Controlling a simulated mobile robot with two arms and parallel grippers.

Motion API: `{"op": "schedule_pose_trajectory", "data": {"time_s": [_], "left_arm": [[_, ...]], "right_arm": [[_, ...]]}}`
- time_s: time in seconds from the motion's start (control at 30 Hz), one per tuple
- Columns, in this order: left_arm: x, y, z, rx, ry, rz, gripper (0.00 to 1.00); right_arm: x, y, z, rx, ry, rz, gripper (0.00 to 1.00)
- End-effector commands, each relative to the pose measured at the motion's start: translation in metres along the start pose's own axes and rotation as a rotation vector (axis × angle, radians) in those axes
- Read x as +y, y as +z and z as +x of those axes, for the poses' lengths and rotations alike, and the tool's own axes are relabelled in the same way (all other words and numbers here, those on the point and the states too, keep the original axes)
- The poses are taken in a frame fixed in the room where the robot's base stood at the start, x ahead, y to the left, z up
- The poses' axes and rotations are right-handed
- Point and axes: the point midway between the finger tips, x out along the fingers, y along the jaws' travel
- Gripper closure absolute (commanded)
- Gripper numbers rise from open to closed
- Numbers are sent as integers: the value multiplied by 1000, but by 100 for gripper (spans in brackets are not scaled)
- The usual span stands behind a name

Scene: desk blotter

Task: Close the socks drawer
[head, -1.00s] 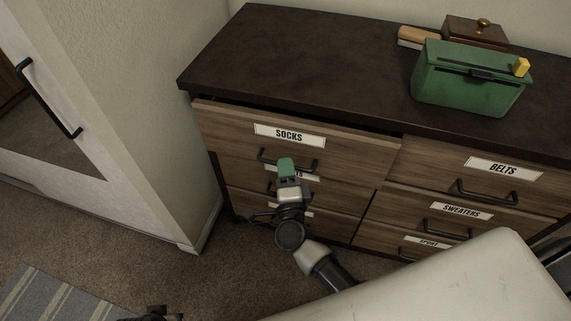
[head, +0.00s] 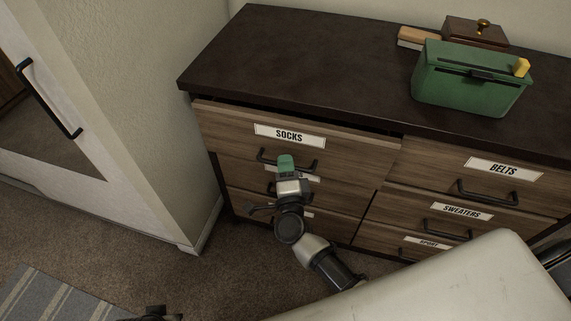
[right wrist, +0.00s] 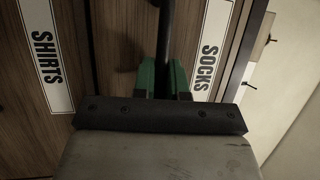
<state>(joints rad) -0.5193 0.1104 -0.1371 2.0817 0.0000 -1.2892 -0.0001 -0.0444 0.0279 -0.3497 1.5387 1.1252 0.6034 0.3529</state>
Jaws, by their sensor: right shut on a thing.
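The socks drawer (head: 350,148) is the top left drawer of the dresser in the head view, with a white SOCKS label (head: 289,136). It stands slightly open, with a dark gap under the dresser top. Its black bar handle (head: 308,170) also shows in the right wrist view (right wrist: 166,35). My right gripper (head: 286,162) is at the middle of this handle; in the right wrist view its green fingers (right wrist: 164,78) sit on both sides of the bar, shut on it. A dark part at the bottom edge of the head view may be my left gripper (head: 158,314); its fingers are unclear.
The dresser top (head: 300,60) carries a green box (head: 468,85) and a brown box with a brass knob (head: 475,32) at the right. Lower drawers and the belts drawer (head: 440,165) look shut.

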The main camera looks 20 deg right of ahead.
Motion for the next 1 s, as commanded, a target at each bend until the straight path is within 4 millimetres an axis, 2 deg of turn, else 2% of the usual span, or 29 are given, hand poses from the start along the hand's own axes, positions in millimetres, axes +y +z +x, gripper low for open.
{"op": "schedule_pose_trajectory", "data": {"time_s": [0.13, 0.3, 0.4, 0.57, 0.6, 0.73, 1.0], "left_arm": [[0, 0, -1, -1, 0, 0, 100], [0, -5, -15, 12, -1, -1, 100], [-1, -6, -20, 19, -1, -2, 100], [-2, -2, -18, 6, -3, -2, 100], [-2, -1, -18, 4, -3, -2, 100], [-2, 0, -17, 2, -3, -2, 100], [-1, 0, -16, 3, -3, -2, 100]], "right_arm": [[4, -6, 16, -1, -2, -3, 100], [9, -15, 38, 0, 0, -1, 100], [9, -16, 40, -1, 1, 0, 100], [8, -17, 40, 1, -1, 0, 100], [8, -17, 40, 1, -1, 0, 81], [8, -17, 40, 1, 0, 0, 63], [10, -16, 39, 0, 4, 0, 63]]}}
